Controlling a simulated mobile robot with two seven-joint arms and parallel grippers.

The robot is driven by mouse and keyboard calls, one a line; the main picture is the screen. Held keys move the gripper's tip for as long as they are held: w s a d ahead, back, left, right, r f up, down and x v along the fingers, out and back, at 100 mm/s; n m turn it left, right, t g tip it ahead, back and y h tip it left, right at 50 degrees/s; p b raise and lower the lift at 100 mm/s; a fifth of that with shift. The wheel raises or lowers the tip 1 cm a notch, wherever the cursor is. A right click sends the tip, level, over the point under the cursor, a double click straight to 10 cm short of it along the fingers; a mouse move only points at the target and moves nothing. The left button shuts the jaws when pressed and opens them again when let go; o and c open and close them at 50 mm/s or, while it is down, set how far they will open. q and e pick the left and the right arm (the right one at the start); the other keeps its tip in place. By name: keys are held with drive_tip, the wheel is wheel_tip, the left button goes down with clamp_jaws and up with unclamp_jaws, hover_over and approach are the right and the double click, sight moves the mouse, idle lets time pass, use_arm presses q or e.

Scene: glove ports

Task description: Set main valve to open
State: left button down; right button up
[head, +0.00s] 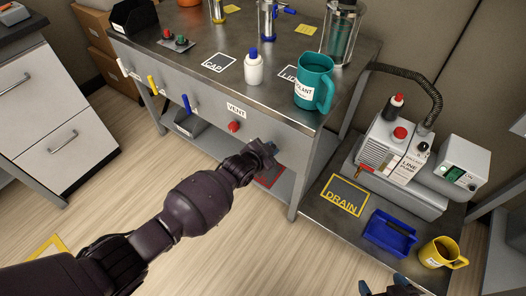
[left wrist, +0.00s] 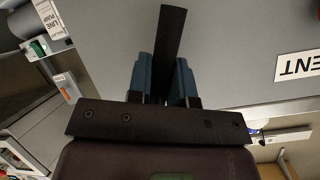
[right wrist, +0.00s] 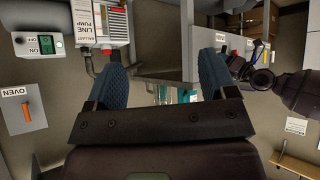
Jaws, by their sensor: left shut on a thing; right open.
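My left gripper (head: 264,156) is at the right part of the grey bench's front panel. In the left wrist view its blue fingers (left wrist: 164,82) are shut on a black handle (left wrist: 171,35), a flat bar that reaches past the fingertips. In the head view my gripper hides this handle, and I see no label that names it as the main valve. My right gripper (head: 392,288) is only partly in the head view, at the bottom edge. The right wrist view shows its blue fingers (right wrist: 164,82) wide apart with nothing held between them.
The panel also has a red VENT knob (head: 234,127) and blue (head: 186,104), yellow (head: 153,85) and white (head: 123,68) handles. A teal mug (head: 314,83) and a white bottle (head: 253,70) stand above. The pump (head: 400,150), blue tray (head: 389,234) and yellow mug (head: 440,253) stand at right.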

use_arm(q)
drive_tip(key=shift+w+a+f+n+g+h+b, duration=0.15)
drive_tip(key=shift+a+f+n+g+h+b, duration=0.15)
drive_tip(key=shift+n+h+b, duration=0.25)
drive_tip(key=shift+w+a+r+n+b, duration=0.15)
drive_tip(key=shift+a+n+b, duration=0.1)
drive_tip(key=shift+n+b, duration=0.2)
drive_tip(key=shift+w+a+r+n+g+h+b, duration=0.2)
drive_tip(key=shift+n+g+h+b, duration=0.2)
drive_tip(key=shift+n+h+b, duration=0.15)
drive_tip(key=shift+w+r, duration=0.1)
drive_tip(key=shift+r, duration=0.05)
use_arm(e)
drive_tip(key=shift+w+a+f+n, duration=0.45)
drive_tip(key=shift+w+a, duration=0.25)
drive_tip(key=shift+w, duration=0.15)
use_arm(q)
drive_tip(key=c, duration=1.1)
unclamp_jaws()
drive_tip(key=shift+o, duration=0.2)
use_arm(e)
drive_tip(key=shift+s+f, duration=0.3)
drive_tip(key=shift+s, duration=0.2)
drive_tip(key=shift+d, duration=0.1)
